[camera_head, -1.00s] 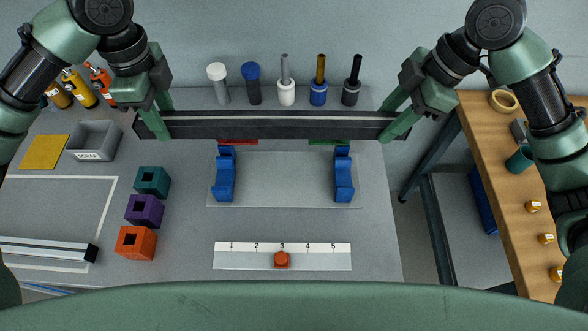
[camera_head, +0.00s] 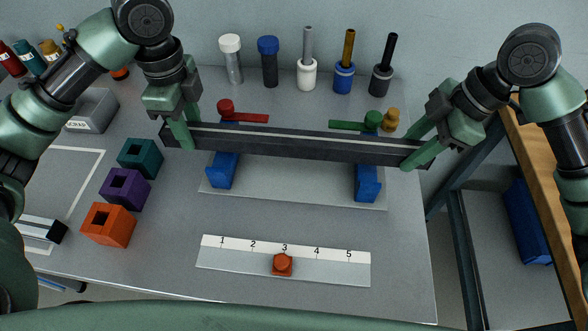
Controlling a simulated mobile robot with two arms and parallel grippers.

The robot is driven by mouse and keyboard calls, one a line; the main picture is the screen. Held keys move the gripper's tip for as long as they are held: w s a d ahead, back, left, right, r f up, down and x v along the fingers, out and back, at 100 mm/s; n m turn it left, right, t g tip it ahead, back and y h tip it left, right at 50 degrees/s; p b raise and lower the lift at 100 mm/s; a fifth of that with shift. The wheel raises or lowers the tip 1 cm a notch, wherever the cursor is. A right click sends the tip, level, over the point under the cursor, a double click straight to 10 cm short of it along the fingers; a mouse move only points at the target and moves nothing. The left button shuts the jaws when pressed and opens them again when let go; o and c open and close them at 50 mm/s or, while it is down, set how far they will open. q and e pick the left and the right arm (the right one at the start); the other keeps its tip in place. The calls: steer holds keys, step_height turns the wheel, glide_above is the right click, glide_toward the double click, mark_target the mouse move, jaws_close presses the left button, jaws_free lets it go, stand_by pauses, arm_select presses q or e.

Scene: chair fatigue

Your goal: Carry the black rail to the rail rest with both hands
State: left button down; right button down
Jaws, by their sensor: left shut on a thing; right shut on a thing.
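The black rail (camera_head: 300,143) is a long dark bar lying crosswise in the head view, tilted slightly down to the right. My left gripper (camera_head: 185,134) is shut on its left end. My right gripper (camera_head: 416,153) is shut on its right end. The rail rest is a grey plate (camera_head: 290,182) with two blue supports (camera_head: 222,170), (camera_head: 367,184). In the picture the rail passes across the far parts of both supports and partly hides them. I cannot tell whether it touches them.
A red-handled part (camera_head: 243,116) and a green-handled part (camera_head: 356,125) sit just behind the rail. Several upright holders, including a white one (camera_head: 307,75), stand at the back. Teal (camera_head: 140,158), purple (camera_head: 124,188) and orange (camera_head: 108,225) blocks stand left. A numbered strip (camera_head: 284,261) lies in front.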

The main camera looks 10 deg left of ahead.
steer(key=shift+d, duration=0.1)
stand_by(0.3)
